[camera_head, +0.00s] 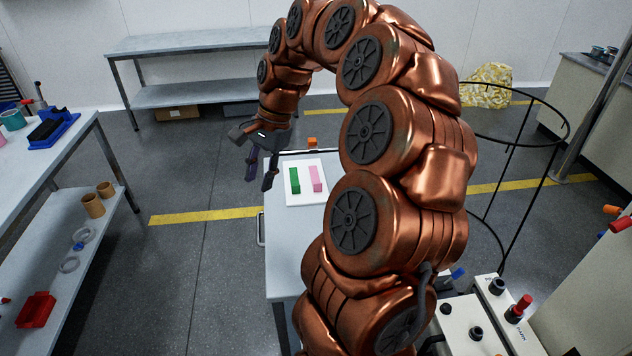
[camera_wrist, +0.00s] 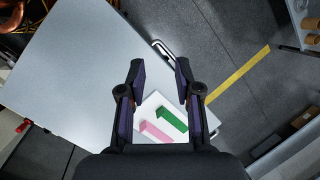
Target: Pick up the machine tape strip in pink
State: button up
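The pink strip (camera_head: 315,178) lies on a white board (camera_head: 301,202) on the grey table, to the right of a green strip (camera_head: 295,180). In the wrist view the pink strip (camera_wrist: 155,132) lies left of the green strip (camera_wrist: 173,120), both beyond and between my fingers. My gripper (camera_head: 259,181) is open and empty, above the table's left edge and left of the white board in the head view. The wrist view shows the two fingers (camera_wrist: 160,75) spread apart. Nothing is between the fingertips.
The grey table (camera_head: 285,235) has bare room in front of the board. A small orange object (camera_head: 312,142) is at its far edge. A side bench (camera_head: 60,165) is at left, a rear bench (camera_head: 190,40) behind. A black ring frame (camera_head: 500,150) stands at right.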

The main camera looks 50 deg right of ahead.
jog(key=d+f+m+t, duration=0.1)
jog(key=d+m, duration=0.2)
jog(key=d, duration=0.3)
jog(key=d+f+m, duration=0.2)
jog(key=d+m, duration=0.1)
jog(key=d, duration=0.3)
jog(key=m, duration=0.4)
send_near(320, 181)
jog(key=s+a+r, duration=0.1)
jog(key=s+a, duration=0.2)
jog(key=a, duration=0.2)
jog(key=shift+w+f+t, duration=0.15)
jog(key=shift+f+t, duration=0.15)
jog(key=shift+f, duration=0.35)
jog(key=shift+w+d+p+x, duration=0.15)
jog(key=shift+p+x, duration=0.3)
jog(key=shift+x, duration=1.05)
jog(key=shift+w+d+p+x, duration=0.15)
jog(key=shift+p+x, duration=0.3)
jog(key=shift+x, duration=1)
grip_shut()
